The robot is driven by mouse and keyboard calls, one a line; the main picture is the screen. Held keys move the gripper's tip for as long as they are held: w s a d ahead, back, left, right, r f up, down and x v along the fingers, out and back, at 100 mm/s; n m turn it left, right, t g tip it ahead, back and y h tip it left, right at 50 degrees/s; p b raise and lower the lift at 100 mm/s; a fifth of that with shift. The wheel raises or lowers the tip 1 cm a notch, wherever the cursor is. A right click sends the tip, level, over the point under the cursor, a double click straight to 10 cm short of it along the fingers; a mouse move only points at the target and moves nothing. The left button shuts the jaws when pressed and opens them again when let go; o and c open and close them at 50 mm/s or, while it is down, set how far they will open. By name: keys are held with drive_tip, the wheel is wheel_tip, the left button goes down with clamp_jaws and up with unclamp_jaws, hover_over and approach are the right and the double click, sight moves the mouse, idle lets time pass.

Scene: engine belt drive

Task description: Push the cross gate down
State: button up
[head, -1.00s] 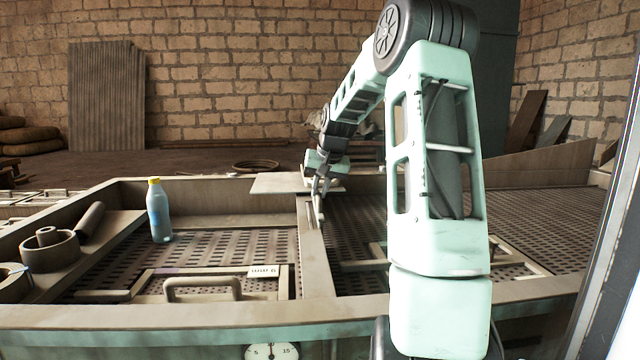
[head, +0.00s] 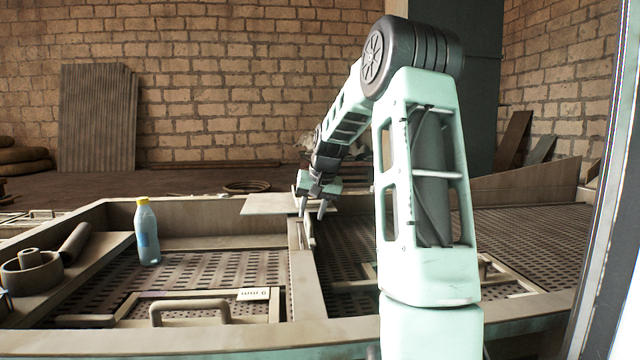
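A narrow divider (head: 308,285) runs front to back between the two grated bays. A small upright bar (head: 309,236) stands at its far part; I take it as part of the cross gate, but cannot be sure. A flat pale board (head: 268,205) lies at the far wall behind it. My gripper (head: 312,213) points down over the divider's far end, close to the bar. Its two fingers show apart, with nothing seen between them. Whether a finger touches the bar cannot be told at this distance.
A blue bottle with a yellow cap (head: 147,232) stands in the left bay. A framed panel with a handle (head: 190,308) lies in front. Ring-shaped parts (head: 31,272) sit on the left ledge. My arm covers part of the right bay.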

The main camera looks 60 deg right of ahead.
drive_tip(key=b+v, duration=0.1)
drive_tip(key=v, duration=1.4)
drive_tip(key=shift+s+r, duration=0.2)
drive_tip(key=shift+r, duration=0.1)
drive_tip(key=shift+a+f, duration=0.1)
